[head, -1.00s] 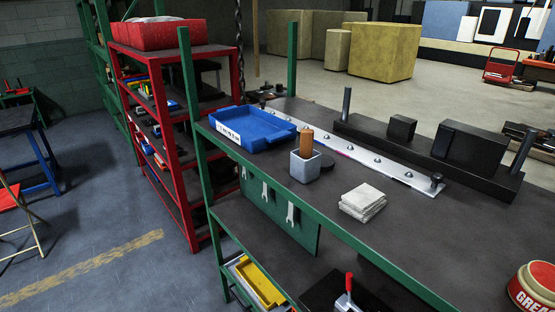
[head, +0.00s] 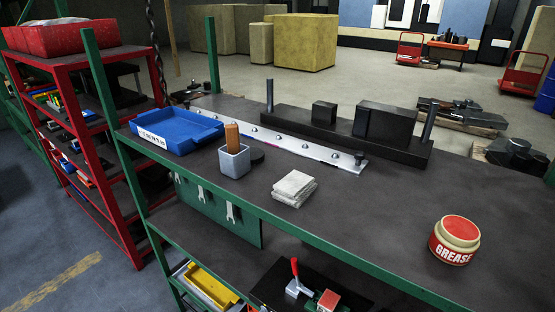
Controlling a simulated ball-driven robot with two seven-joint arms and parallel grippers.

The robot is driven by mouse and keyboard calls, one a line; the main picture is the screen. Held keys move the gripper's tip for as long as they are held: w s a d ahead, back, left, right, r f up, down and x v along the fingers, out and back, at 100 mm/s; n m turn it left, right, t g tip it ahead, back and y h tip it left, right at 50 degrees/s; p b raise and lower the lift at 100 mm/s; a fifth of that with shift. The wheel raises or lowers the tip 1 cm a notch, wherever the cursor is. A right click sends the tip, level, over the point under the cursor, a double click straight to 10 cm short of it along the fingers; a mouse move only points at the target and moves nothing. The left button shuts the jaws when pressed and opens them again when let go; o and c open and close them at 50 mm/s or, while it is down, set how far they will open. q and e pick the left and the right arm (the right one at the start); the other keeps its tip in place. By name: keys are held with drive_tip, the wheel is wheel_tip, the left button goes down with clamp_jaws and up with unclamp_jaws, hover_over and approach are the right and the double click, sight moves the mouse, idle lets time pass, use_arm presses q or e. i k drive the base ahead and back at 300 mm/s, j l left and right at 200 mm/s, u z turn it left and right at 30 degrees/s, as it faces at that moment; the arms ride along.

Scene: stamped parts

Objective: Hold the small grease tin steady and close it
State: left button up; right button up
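The small grease tin (head: 455,241) stands upright on the right part of the dark bench top in the head view. It has a red body with white GREASE lettering, a cream neck and a reddish round top. I cannot tell whether that top is a lid or the tin's contents. A dark flat disc (head: 257,156) lies behind the grey holder, partly hidden; I cannot tell what it is. Neither of my grippers is in view.
On the green-framed bench (head: 370,215) are a blue tray (head: 176,131), a grey holder (head: 234,162) with a brown-orange object in it, folded white cloths (head: 294,188), a metal strip and black blocks (head: 385,125). The bench top between cloths and tin is clear.

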sight(454, 240)
drive_tip(key=z, duration=1.35)
drive_tip(key=j+z, duration=0.1)
drive_tip(key=j, duration=0.4)
drive_tip(key=k+j+z, duration=0.1)
drive_tip(key=j, duration=0.4)
drive_tip(key=j+z, duration=0.15)
drive_tip(key=j, duration=0.4)
drive_tip(key=k+j+z, duration=0.1)
drive_tip(key=j, duration=0.4)
drive_tip(key=k+j+z, duration=0.1)
drive_tip(key=j, duration=0.35)
